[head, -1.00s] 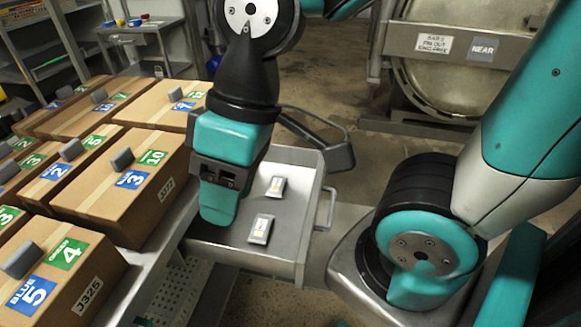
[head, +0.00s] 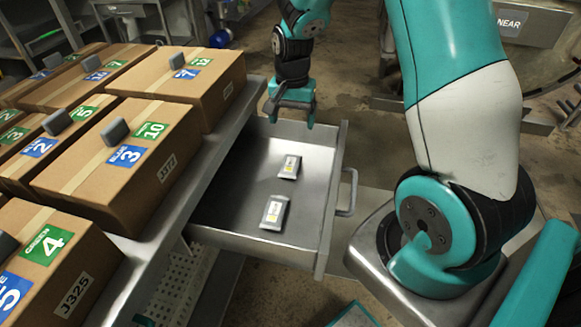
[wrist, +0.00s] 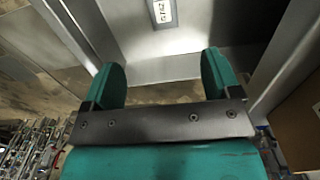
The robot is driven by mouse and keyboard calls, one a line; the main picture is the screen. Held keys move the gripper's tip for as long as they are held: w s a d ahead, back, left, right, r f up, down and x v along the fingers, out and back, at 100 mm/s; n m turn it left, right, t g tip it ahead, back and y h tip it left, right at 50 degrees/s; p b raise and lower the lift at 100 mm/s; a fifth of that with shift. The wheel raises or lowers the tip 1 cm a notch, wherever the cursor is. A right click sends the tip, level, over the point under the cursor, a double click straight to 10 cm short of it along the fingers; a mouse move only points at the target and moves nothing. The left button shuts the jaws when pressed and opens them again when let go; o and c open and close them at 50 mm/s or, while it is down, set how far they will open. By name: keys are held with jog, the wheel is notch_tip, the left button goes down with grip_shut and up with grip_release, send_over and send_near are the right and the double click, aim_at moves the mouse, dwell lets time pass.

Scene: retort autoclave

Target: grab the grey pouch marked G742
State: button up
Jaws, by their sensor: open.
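My gripper (head: 291,112) is open and empty, over the drawer's far end, beyond both pouches. Its spread fingers (wrist: 164,78) point toward the drawer in the wrist view.
Cardboard boxes (head: 120,170) with blue and green number labels stand on a metal shelf (head: 200,165) left of the drawer. The drawer's handle (head: 350,192) sticks out at its right. A round vessel door (head: 540,30) stands at the back right.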

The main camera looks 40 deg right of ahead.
send_over(291, 162)
notch_tip(291, 162, down, 9)
jog(key=shift+s+r, duration=0.1)
jog(key=shift+s, duration=0.05)
jog(key=shift+w+f, duration=0.15)
jog(key=shift+f, duration=1.35)
jog(key=shift+w+f, duration=0.1)
jog(key=shift+f, duration=1.4)
jog(key=c, duration=1)
jog(key=shift+r, duration=0.1)
